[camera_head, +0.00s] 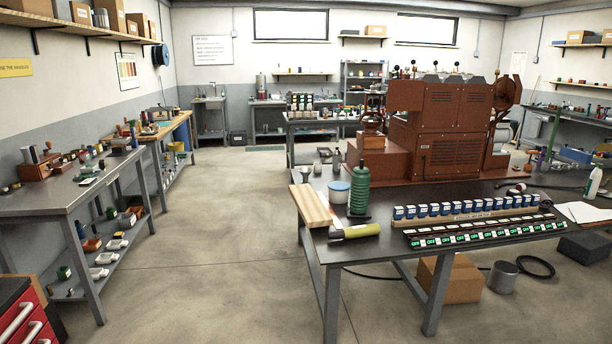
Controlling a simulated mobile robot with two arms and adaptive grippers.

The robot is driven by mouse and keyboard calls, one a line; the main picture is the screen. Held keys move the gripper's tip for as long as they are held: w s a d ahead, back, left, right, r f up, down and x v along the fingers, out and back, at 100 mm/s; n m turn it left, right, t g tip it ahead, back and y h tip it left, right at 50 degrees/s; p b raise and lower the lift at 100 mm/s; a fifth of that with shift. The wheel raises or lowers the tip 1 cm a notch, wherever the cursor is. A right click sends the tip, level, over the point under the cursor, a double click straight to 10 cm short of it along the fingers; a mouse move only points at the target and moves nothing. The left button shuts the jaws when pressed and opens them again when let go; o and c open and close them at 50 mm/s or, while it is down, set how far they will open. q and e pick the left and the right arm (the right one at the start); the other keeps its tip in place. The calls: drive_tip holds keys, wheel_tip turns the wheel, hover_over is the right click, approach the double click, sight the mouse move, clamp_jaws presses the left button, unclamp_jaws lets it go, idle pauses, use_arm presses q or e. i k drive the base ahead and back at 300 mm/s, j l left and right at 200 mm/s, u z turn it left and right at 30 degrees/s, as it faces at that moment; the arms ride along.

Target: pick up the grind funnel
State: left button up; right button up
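I cannot pick out the grind funnel with certainty; things on the benches are small at this distance. The left metal bench (62,195) carries many small objects, among them a brown wooden block with dark-handled tools (38,163). The front table (345,254) carries a large red-brown roaster (440,128), a green ribbed bottle-like object (360,190) and a white tub with a blue lid (339,192). None of these is clearly a funnel. Neither of my grippers shows in the head view.
Open concrete floor (220,240) lies between the left bench and the front table. A red drawer cabinet (30,325) stands at the lower left. A cardboard box (450,280), a metal bucket (502,277) and a black hose (536,267) lie under the front table.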

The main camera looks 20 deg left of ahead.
sight(305, 175)
drive_tip(key=i+j+u, duration=0.3)
drive_tip(key=i+j, duration=0.15)
drive_tip(key=i+j+u, duration=0.35)
drive_tip(key=i, duration=0.15)
drive_tip(key=i+j+u, duration=0.1)
drive_tip(key=i+u, duration=0.2)
drive_tip(key=i, duration=0.25)
drive_tip(key=i+u, duration=0.35)
drive_tip(key=i, duration=0.15)
drive_tip(key=i+z, duration=0.1)
drive_tip(key=i, duration=0.4)
drive_tip(key=i+j, duration=0.1)
drive_tip(key=i, duration=0.4)
drive_tip(key=i+j+z, duration=0.15)
drive_tip(key=i, duration=0.35)
drive_tip(key=i+j+z, duration=0.1)
drive_tip(key=i, duration=0.4)
